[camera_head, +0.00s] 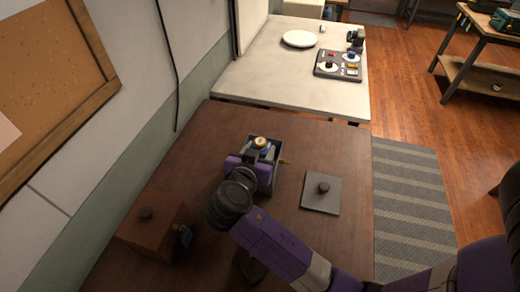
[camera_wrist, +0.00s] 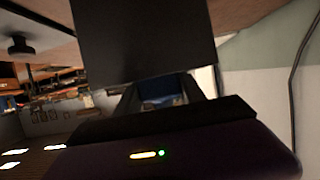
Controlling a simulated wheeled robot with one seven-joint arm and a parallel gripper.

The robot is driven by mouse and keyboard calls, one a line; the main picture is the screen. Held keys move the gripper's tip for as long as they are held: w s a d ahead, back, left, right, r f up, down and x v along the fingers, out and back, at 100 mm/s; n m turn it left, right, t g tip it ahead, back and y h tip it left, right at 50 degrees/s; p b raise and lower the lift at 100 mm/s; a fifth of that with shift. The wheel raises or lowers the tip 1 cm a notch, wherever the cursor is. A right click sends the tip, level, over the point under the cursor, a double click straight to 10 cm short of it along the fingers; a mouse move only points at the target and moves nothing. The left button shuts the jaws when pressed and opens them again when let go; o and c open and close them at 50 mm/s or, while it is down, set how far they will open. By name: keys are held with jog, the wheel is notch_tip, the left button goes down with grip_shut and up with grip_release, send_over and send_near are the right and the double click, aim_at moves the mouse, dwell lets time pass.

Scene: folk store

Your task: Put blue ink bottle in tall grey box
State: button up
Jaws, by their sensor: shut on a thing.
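The blue ink bottle (camera_head: 263,152) has a gold cap and shows at the top of my gripper (camera_head: 262,157) in the head view. My gripper is shut on it. The tall grey box (camera_head: 279,145) stands open on the brown table, right around or just behind the bottle. The bottle appears at the box's mouth, but how far inside it is I cannot tell. In the wrist view a patch of blue (camera_wrist: 160,88) shows between the fingers, and a large dark panel fills the upper middle. My gripper and arm hide most of the box's front.
A flat grey lid (camera_head: 322,205) with a dark knob lies on the brown table, right of the box. A brown wooden box (camera_head: 140,235) with a knob stands at left, with a small dark bottle (camera_head: 184,236) beside it. A white table (camera_head: 260,78) stands beyond.

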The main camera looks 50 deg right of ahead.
jog(key=shift+f+b, duration=0.55)
jog(key=shift+f, duration=0.05)
jog(key=o, duration=1.5)
jog(key=shift+c, duration=0.2)
jog(key=shift+r, duration=0.2)
jog(key=shift+r+p, duration=0.3)
jog(key=shift+p, duration=0.2)
jog(key=b+v, duration=0.1)
jog(key=v, duration=1.1)
jog(key=shift+r+b, duration=0.25)
jog(key=shift+b, duration=0.15)
jog(key=shift+w, duration=0.1)
